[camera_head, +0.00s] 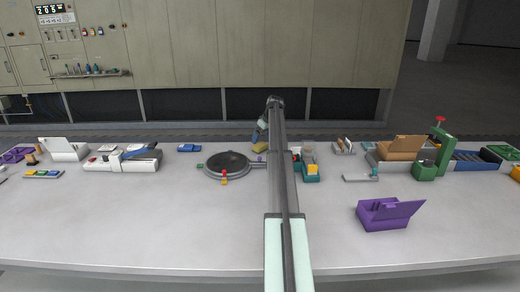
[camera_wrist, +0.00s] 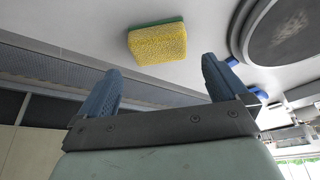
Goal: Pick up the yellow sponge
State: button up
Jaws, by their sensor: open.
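The yellow sponge (camera_wrist: 158,44) has a green layer on one long side. In the wrist view it lies on the pale table just beyond my fingertips, roughly midway between them and apart from both. In the head view the sponge (camera_head: 260,148) is a small yellow patch just left of my arm, partly hidden by it. My gripper (camera_wrist: 160,84) is open and empty, with its two blue fingers spread wide. In the head view my gripper (camera_head: 257,136) shows only in part at the far side of the table, beside the sponge.
A round dark plate (camera_head: 227,164) in a grey ring sits left of the sponge. A teal tray with a yellow block (camera_head: 312,169) stands right of my arm. A purple open box (camera_head: 383,215) is at the front right. The table's front left is clear.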

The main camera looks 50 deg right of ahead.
aim_at(260, 145)
jog(key=shift+s+x, duration=0.15)
jog(key=shift+x, duration=1.35)
jog(key=shift+s+x, duration=0.15)
jog(key=shift+x, duration=1.35)
jog(key=shift+c, duration=0.3)
jog(key=c, duration=0.9)
